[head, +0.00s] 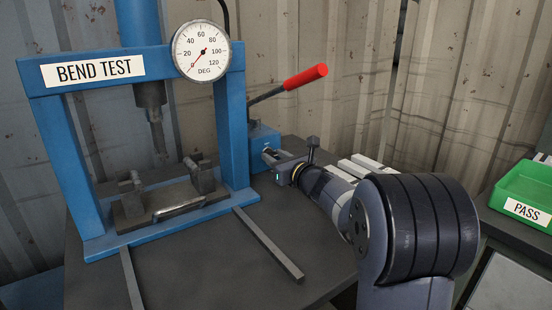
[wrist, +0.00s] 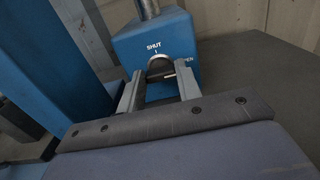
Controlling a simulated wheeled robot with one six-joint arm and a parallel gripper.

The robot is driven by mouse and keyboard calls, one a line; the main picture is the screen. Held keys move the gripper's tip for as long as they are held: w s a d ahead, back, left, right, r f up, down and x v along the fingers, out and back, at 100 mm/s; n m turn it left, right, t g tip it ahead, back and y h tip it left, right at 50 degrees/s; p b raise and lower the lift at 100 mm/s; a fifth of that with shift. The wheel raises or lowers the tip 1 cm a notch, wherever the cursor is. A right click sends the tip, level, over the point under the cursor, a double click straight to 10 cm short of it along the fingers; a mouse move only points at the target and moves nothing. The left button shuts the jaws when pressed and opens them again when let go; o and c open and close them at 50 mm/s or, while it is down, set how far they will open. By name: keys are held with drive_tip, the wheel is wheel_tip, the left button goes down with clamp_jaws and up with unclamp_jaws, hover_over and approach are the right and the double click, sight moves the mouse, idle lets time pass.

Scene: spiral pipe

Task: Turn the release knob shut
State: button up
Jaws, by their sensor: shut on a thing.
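The release knob (wrist: 160,66) is a small grey round knob on the front face of the blue pump block (wrist: 152,42), which also shows in the head view (head: 264,134). A white SHUT mark with a tick stands above the knob. An OPEN label to its right is partly hidden by my finger. My gripper (wrist: 160,78) has one finger on each side of the knob and is shut on it. A pale line on the knob seems to point right, toward OPEN. In the head view my gripper (head: 274,158) is at the block's front, and the knob is hidden there.
The blue bend-test press (head: 72,160) stands left of the block, with a dial gauge (head: 201,51) reading near zero. A red-handled lever (head: 306,77) rises from the block above my gripper. Pale bars (head: 360,168) lie behind my arm. A green PASS bin (head: 524,184) is at right.

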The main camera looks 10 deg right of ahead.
drive_tip(key=shift+f+n+b, duration=0.1)
drive_tip(key=shift+n+b, duration=0.2)
drive_tip(key=shift+b, duration=0.2)
drive_tip(key=n+b, duration=0.2)
drive_tip(key=b, duration=0.2)
drive_tip(key=shift+f+n, duration=0.2)
drive_tip(key=shift+n, duration=0.2)
drive_tip(key=n+b, duration=0.4)
drive_tip(key=shift+a, duration=0.1)
drive_tip(key=shift+r+n+b, duration=0.15)
drive_tip(key=shift+n+b, duration=0.5)
drive_tip(key=shift+n, duration=0.05)
drive_tip(key=o, duration=1)
drive_tip(key=shift+r, duration=0.1)
drive_tip(key=shift+s, duration=0.15)
